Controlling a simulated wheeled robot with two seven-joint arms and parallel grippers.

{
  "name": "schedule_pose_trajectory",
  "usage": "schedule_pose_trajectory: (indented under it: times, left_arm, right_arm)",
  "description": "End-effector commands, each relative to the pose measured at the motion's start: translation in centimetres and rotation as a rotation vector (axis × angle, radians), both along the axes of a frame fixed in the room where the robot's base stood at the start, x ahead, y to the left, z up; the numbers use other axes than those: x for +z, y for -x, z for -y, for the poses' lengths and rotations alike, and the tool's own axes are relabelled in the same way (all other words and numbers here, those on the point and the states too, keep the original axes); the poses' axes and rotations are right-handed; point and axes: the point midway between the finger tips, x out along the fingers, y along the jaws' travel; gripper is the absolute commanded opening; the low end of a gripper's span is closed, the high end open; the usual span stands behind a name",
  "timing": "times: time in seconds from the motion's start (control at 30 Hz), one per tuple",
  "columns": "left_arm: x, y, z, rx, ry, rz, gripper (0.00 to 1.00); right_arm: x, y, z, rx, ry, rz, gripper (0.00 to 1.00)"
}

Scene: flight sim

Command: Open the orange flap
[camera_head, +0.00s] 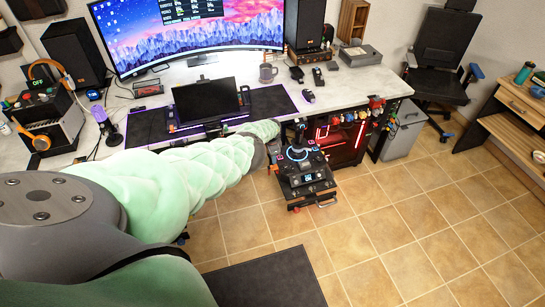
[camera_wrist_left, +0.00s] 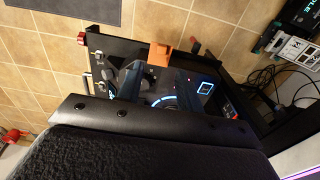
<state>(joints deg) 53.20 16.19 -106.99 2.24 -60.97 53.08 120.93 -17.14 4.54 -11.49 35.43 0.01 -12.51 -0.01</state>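The orange flap (camera_wrist_left: 158,54) shows in the left wrist view as a small orange block at the edge of a dark control panel (camera_wrist_left: 108,50). The panel also shows in the head view (camera_head: 306,186), on a stand in front of the desk, but I cannot make out the flap there. My left gripper (camera_wrist_left: 153,82) is over the panel, its two dark fingers apart with nothing seen between them. The flap lies just beyond the fingertips; I cannot tell whether they touch. In the head view my left arm partly hides the gripper. My right gripper is not in view.
A desk (camera_head: 350,86) with a curved monitor (camera_head: 200,32), a small screen (camera_head: 206,100) and a mug (camera_head: 267,73) stands behind the panel. A red-lit computer case (camera_head: 345,140) is close by.

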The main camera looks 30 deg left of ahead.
Motion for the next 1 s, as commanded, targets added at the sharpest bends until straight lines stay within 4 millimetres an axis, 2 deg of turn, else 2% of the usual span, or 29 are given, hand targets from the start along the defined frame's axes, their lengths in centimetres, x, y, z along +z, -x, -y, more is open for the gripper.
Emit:
schedule_pose_trajectory:
  times: [0.03,0.2,0.83,0.93,1.0]
  left_arm:
    - [0.8,0.0,0.0,0.0,0.0,0.0,0.36]
    - [1.4,0.0,0.1,0.0,0.001,0.0,0.36]
    - [1.5,0.0,0.1,0.0,0.001,0.0,0.36]
    - [0.9,0.2,0.7,-0.008,0.01,0.002,0.36]
    - [-0.3,0.7,2.0,-0.023,0.031,0.008,0.36]
  right_arm:
    - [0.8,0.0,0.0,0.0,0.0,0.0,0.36]
    - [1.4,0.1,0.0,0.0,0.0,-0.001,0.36]
    - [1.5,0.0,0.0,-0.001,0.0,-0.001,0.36]
    - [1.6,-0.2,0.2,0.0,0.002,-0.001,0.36]
    - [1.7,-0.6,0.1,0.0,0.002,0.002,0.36]
